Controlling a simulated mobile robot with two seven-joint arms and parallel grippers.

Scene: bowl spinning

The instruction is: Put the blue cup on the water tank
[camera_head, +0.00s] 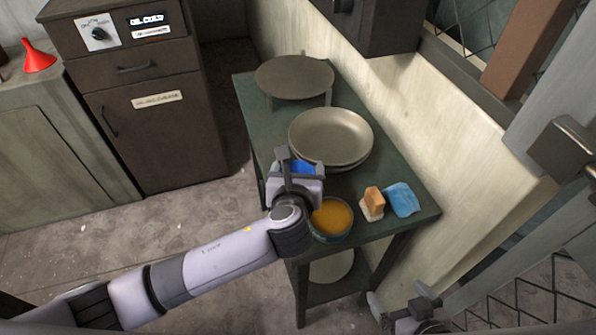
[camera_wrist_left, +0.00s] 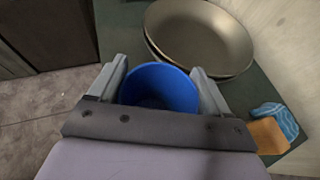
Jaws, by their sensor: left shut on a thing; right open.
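The blue cup (camera_wrist_left: 160,90) shows in the left wrist view between the two fingers of my left gripper (camera_wrist_left: 160,84), which is shut on it. In the head view a little of the cup's blue (camera_head: 303,168) shows at my left gripper (camera_head: 298,166), over the left side of the green table beside the large bowls. The gripper hides most of the cup there. My right gripper (camera_head: 402,308) is partly in view at the bottom of the head view, open and empty, right of the table. I cannot tell for sure which thing is the water tank.
The green table (camera_head: 265,135) bears a round raised stand (camera_head: 293,76), stacked metal bowls (camera_head: 330,135), a bowl of orange liquid (camera_head: 332,217), a sponge (camera_head: 373,200) and a blue cloth (camera_head: 402,198). A brown cabinet (camera_head: 160,140) and red funnel (camera_head: 38,58) are left. Walls close the right.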

